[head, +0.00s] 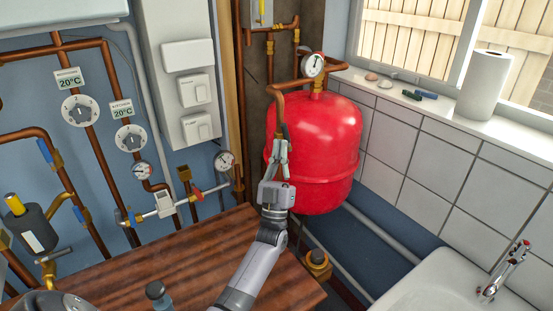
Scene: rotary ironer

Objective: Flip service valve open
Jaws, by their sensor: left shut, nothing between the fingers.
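My left gripper (284,134) is shut and empty. It points up in front of the left side of the red expansion vessel (325,145), at the lower end of a copper pipe (279,104). Whether it touches the pipe is not clear, and it hides what is behind it. No valve is clearly marked as the service valve. Small valves with coloured handles show at the left: a blue lever (45,151), another blue lever (78,214) and a red handle (197,193) on the white filling pipe. My right gripper is not in view.
A pressure gauge (313,65) sits above the vessel. A wooden worktop (190,262) lies below my left arm. A white sink (440,285) is at the lower right. A paper roll (482,86) stands on the window sill. Copper pipes and a white control box (180,60) crowd the left wall.

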